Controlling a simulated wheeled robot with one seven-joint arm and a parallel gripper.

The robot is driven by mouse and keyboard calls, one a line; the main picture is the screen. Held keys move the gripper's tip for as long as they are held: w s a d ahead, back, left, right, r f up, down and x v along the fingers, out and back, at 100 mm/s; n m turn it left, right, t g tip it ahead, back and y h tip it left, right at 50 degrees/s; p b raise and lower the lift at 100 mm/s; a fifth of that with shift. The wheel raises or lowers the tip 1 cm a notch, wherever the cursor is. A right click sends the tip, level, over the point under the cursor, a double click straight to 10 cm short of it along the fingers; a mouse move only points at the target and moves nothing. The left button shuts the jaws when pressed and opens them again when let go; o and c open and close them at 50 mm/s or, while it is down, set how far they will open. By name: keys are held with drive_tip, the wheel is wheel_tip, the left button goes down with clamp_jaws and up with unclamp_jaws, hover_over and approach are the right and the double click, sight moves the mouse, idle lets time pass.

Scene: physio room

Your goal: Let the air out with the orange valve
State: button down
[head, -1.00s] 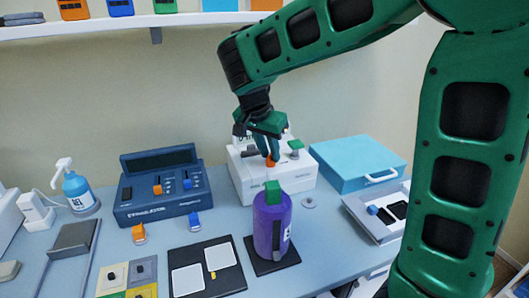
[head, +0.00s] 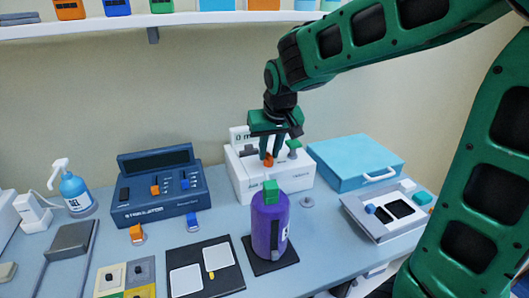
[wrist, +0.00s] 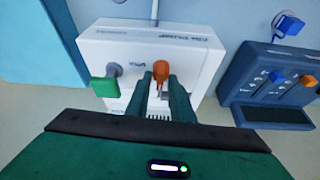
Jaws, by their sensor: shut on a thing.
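The orange valve (head: 268,160) stands on top of a white box-shaped device (head: 242,181) at the back of the table. In the wrist view the orange valve (wrist: 160,72) shows between my fingertips. My gripper (head: 270,155) points down from above and is shut on the valve; the fingers show in the wrist view (wrist: 161,95) on both sides of its lower part. A green lever (head: 294,146) sits on the same device to the right of the valve. It shows left of the fingers in the wrist view (wrist: 105,87). The display behind my gripper is partly hidden.
A purple bottle (head: 268,225) with a green top stands on a dark pad in front of the device. A light blue case (head: 350,165) is at the right, a blue console (head: 160,190) at the left. A grey tray (head: 385,212) lies at the front right.

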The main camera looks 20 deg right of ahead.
drive_tip(key=shift+d+n, duration=0.1)
drive_tip(key=shift+n, duration=0.5)
drive_tip(key=c, duration=1.9)
unclamp_jaws()
drive_tip(key=shift+o, duration=0.2)
drive_tip(key=v, duration=1)
drive_tip(key=shift+d+r, duration=0.15)
drive_tip(key=shift+r, duration=0.25)
drive_tip(key=shift+s, duration=0.1)
drive_tip(key=s+d+f+m+g, duration=0.35)
drive_tip(key=s+d+f, duration=0.35)
drive_tip(key=s+d, duration=0.55)
drive_tip(key=s+d+f+m, duration=0.1)
drive_tip(key=s+f, duration=0.2)
drive_tip(key=s, duration=0.4)
drive_tip(key=s+d+f+m+g, duration=0.1)
drive_tip(key=s+d+f+m, duration=0.1)
drive_tip(key=s+f, duration=0.2)
drive_tip(key=s, duration=0.3)
drive_tip(key=shift+s+d+y, duration=0.25)
drive_tip(key=shift+d+y, duration=0.05)
